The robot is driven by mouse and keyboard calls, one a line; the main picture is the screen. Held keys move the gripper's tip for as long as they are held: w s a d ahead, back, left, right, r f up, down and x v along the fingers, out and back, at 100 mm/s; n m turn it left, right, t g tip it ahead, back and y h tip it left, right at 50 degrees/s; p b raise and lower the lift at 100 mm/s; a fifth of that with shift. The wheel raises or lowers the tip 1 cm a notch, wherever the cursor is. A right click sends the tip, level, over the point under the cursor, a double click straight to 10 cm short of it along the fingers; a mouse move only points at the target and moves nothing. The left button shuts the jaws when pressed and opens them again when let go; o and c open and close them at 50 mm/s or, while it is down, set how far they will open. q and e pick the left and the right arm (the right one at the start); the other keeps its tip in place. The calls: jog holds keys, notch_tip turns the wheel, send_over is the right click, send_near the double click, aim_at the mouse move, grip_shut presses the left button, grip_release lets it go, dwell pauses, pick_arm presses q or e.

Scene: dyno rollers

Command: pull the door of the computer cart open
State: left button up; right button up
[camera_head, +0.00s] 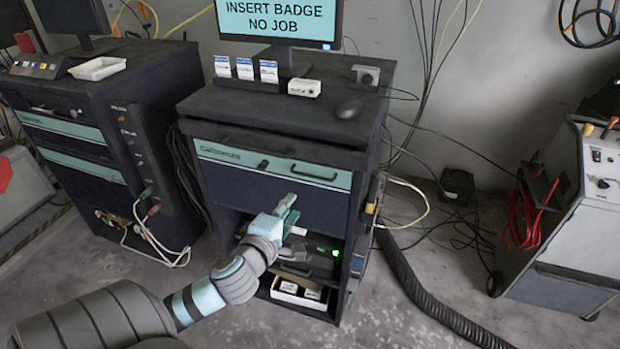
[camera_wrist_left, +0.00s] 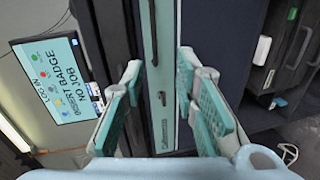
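The computer cart (camera_head: 276,135) stands in the middle of the head view. Its dark front panel (camera_head: 232,187), the apparent door, has a teal strip (camera_head: 225,154) with a dark bar handle (camera_head: 314,176) and a small keyhole or latch. The panel looks shut. My left gripper (camera_head: 285,208) is in front of the panel, below and left of the handle. In the left wrist view, its two fingers (camera_wrist_left: 158,72) are spread apart and empty, with the teal strip (camera_wrist_left: 165,115) beyond the gap. The handle (camera_wrist_left: 153,32) lies farther up that view. My right gripper is in neither view.
Below the panel is an open bay with a green light and a white tray (camera_head: 300,297). A monitor (camera_head: 280,20) and small boxes stand on top. Another dark cabinet (camera_head: 80,130) is at the left. A black hose (camera_head: 440,305) lies on the floor at right.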

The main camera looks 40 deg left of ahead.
pick_arm(q)
send_near(310, 179)
jog(key=w+r, duration=0.2)
jog(key=w, duration=0.3)
jog(key=shift+w+a+r, duration=0.1)
jog(key=shift+w+a, duration=0.05)
jog(key=shift+a, duration=0.1)
jog(key=shift+c, duration=0.4)
grip_shut()
jog(key=shift+b, duration=0.3)
